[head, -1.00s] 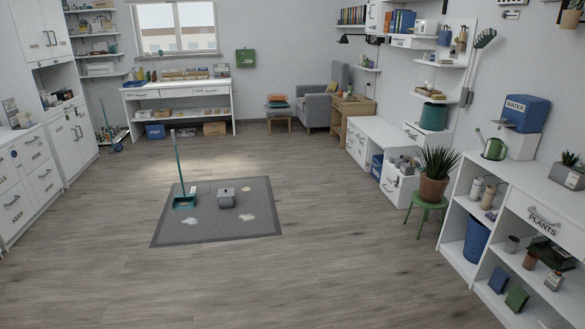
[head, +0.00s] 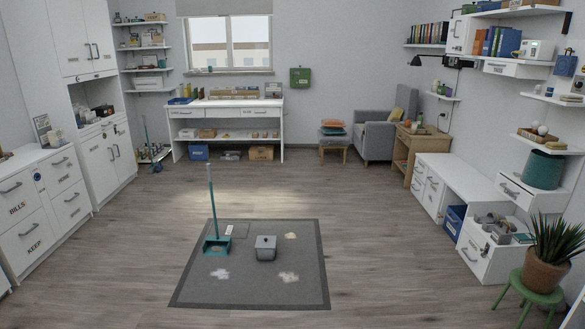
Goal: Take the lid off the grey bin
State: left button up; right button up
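A small grey bin (head: 266,248) stands on the dark grey mat (head: 250,293) in the middle of the floor. Its top looks covered by a grey lid (head: 266,241), with a small light detail at the top edge; it is too small to make out a handle. Neither of my grippers shows in the head view.
A teal dustpan with a long upright handle (head: 212,205) stands on the mat left of the bin. Several pale spill patches (head: 289,277) lie on the mat. White cabinets (head: 45,205) line the left; a potted plant on a green stool (head: 541,277) is at right. Wooden floor around the mat is clear.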

aim_at(262, 241)
jog(key=i, duration=2.55)
